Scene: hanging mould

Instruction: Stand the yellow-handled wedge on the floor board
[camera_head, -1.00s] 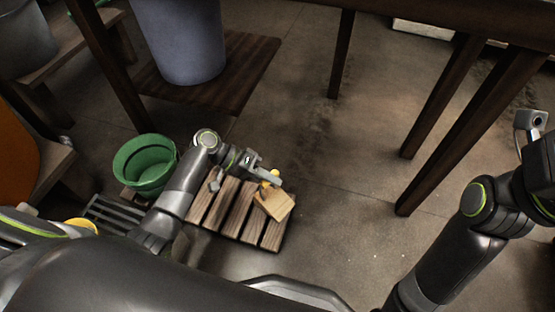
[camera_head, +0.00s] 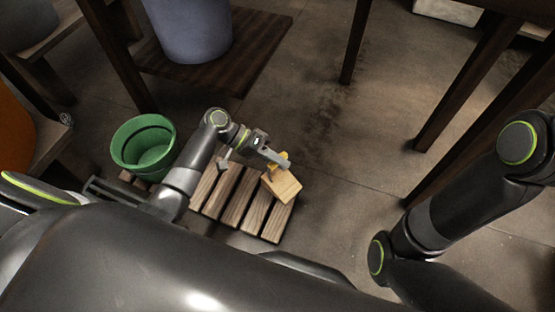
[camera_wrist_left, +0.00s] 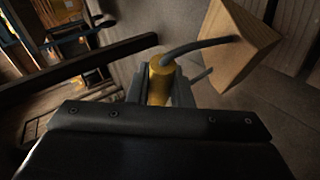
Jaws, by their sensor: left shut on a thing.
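The wedge (camera_head: 283,185) is a pale wooden block with a yellow handle, over the right end of the slatted wooden floor board (camera_head: 231,197). My left gripper (camera_head: 283,161) is shut on the yellow handle. In the left wrist view the yellow handle (camera_wrist_left: 160,80) sits between the fingers (camera_wrist_left: 159,88), and a dark bent rod joins it to the wooden block (camera_wrist_left: 238,42). The block looks tilted. I cannot tell whether its underside touches the slats. My right arm is at the right, but its gripper is out of the picture.
A green bucket (camera_head: 144,146) stands left of the board. A large blue-grey bin (camera_head: 192,30) stands on a low dark wooden shelf (camera_head: 262,62) behind. Dark table legs (camera_head: 356,40) rise at the back and right. The concrete floor right of the board is clear.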

